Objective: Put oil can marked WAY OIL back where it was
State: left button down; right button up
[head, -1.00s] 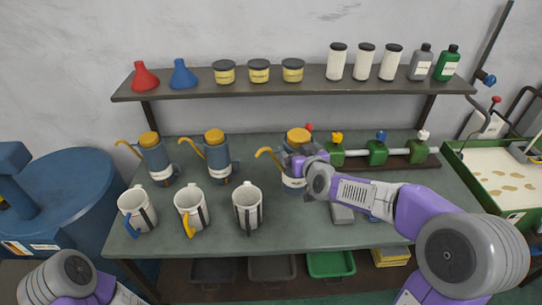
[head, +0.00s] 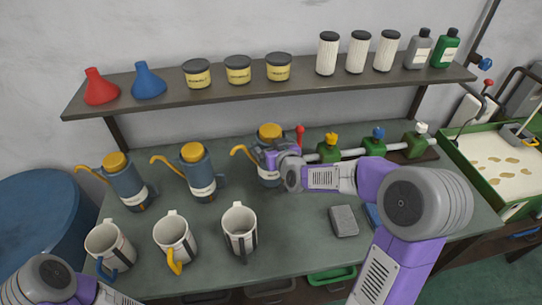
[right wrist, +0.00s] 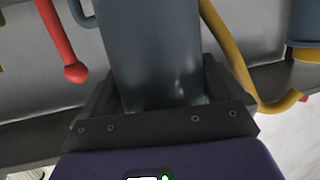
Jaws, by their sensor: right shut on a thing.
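My right gripper (head: 284,163) is shut on the rightmost oil can (head: 267,176), a blue-grey can with a yellow cap and a yellow spout pointing left. It is upright at the back of the green bench (head: 300,258); I cannot tell whether its base touches the bench. In the right wrist view the can body (right wrist: 150,50) sits between the jaws (right wrist: 155,108). Two similar cans, the left one (head: 127,184) and the middle one (head: 197,175), stand to its left. The can labels are too small to read. My left gripper is out of view; only part of that arm shows.
Several white mugs, such as the nearest to the held can (head: 239,229), stand in front. A red-handled part (head: 300,136) and a green valve manifold (head: 377,148) are close on its right. A shelf (head: 300,84) with jars and bottles hangs above. A grey block (head: 343,221) lies front right.

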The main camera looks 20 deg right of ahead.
jog(key=shift+f+b, duration=0.3)
jog(key=shift+f, duration=1.35)
jog(key=shift+f, duration=0.15)
jog(key=o, duration=1.6)
jog(key=shift+f, duration=0.1)
